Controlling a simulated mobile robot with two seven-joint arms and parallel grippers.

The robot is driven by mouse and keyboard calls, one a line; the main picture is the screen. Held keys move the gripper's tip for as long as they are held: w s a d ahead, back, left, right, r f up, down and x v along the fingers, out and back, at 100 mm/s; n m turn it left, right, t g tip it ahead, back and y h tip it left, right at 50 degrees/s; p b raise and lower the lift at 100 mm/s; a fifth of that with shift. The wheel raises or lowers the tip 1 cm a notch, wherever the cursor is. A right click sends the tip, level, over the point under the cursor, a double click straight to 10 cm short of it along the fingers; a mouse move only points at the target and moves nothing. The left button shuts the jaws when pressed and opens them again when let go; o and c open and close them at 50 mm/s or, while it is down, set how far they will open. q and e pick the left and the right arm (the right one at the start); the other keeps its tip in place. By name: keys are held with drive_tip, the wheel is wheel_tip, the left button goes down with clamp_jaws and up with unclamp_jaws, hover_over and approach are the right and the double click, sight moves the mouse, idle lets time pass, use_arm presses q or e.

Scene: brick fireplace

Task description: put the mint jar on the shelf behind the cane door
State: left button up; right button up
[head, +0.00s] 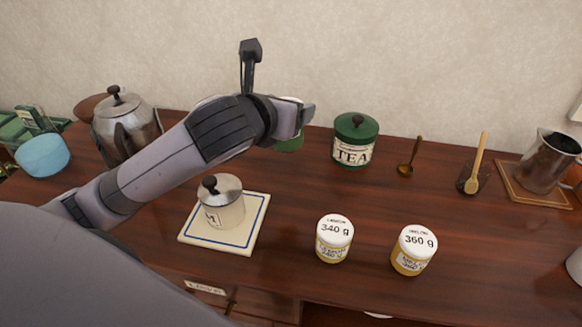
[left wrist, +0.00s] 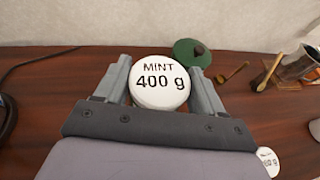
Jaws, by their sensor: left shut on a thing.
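The mint jar has a white lid lettered "MINT 400 g" and fills the middle of the left wrist view (left wrist: 160,83). In the head view its green body (head: 290,144) shows below my gripper, partly hidden by it. My left gripper (head: 294,118) is shut on the jar, with one finger on each side in the left wrist view (left wrist: 160,85). I cannot tell whether the jar touches the counter. No cane door or shelf behind it can be made out. My right gripper is not in view.
Lemon (head: 333,240) and another yellow jar (head: 413,251) stand at the front. A lidded pot (head: 222,203) sits on a tile (head: 240,238); a green tea tin (head: 355,140) stands behind. A kettle (head: 125,122) is left, a metal jug (head: 545,162) right. Drawers (head: 262,304) lie below the counter.

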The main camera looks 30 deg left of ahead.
use_arm(q)
wheel_tip(320, 180, down, 14)
drive_tip(key=shift+w+r, duration=0.1)
idle(0.4)
drive_tip(key=o, duration=1.5)
drive_tip(key=shift+f, duration=0.2)
